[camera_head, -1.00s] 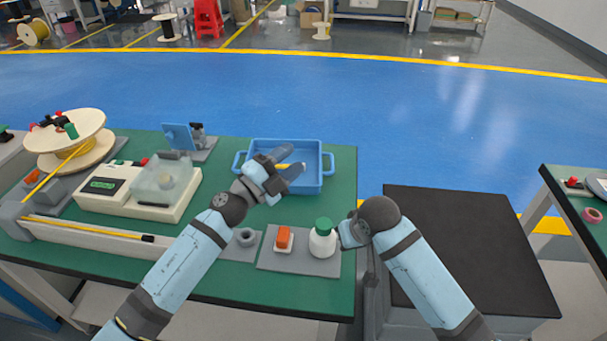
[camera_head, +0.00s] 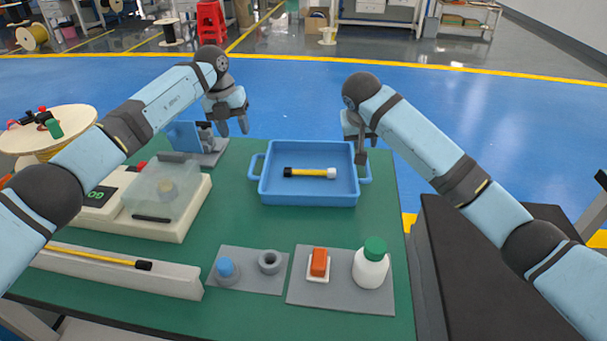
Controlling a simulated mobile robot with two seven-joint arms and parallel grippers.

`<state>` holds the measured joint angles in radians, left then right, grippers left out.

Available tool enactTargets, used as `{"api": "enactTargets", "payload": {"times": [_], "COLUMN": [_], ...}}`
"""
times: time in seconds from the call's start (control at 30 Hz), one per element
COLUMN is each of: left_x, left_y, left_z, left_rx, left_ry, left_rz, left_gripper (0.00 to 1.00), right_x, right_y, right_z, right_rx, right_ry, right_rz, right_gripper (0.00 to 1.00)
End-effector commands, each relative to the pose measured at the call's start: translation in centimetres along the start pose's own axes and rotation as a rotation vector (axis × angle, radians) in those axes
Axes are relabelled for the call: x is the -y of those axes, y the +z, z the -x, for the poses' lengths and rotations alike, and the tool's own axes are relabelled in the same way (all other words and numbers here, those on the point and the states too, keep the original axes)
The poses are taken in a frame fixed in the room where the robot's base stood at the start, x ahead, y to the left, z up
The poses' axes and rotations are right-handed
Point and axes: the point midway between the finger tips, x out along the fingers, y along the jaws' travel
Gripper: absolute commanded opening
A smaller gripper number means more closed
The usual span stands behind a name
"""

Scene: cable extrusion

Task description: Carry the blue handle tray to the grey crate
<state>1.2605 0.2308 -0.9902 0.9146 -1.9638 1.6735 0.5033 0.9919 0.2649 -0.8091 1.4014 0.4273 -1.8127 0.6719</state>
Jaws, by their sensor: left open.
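The blue handle tray (camera_head: 310,198) sits upright on the green table, with a handle at each side. A short yellow rod with a black end and a white end (camera_head: 308,173) lies in it. My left gripper (camera_head: 233,127) is open and empty, above and behind the left handle (camera_head: 255,167), apart from it. My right gripper (camera_head: 361,150) points down at the right handle (camera_head: 364,168); its fingers overlap the tray's right edge, and I cannot tell whether they grip it. I cannot clearly identify a grey crate.
A black-topped stand (camera_head: 450,255) is at the right, partly behind my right arm. A green-capped white bottle (camera_head: 371,265) and an orange block (camera_head: 319,262) stand in front of the tray. A cream instrument (camera_head: 160,205) and a wooden spool (camera_head: 45,135) are at the left.

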Motion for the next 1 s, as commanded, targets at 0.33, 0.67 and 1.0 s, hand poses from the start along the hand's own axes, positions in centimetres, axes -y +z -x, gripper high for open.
{"api": "enactTargets", "payload": {"times": [0.33, 0.67, 1.0], "left_x": [0.1, 0.2, 0.3], "left_y": [-0.1, -0.1, -0.1], "left_z": [-0.7, -6.4, -12.2], "left_rx": [0.000, -0.002, -0.001], "left_ry": [-0.005, -0.007, -0.007], "left_rz": [-0.002, -0.002, -0.002], "left_gripper": [0.45, 0.45, 0.45], "right_x": [-0.1, -0.1, 0.0], "right_y": [0.0, 0.1, 0.0], "right_z": [-0.7, -6.3, -12.1], "right_rx": [0.002, 0.003, 0.002], "right_ry": [0.001, 0.002, 0.000], "right_rz": [0.000, -0.001, 0.000], "right_gripper": [0.27, 0.27, 0.27]}}
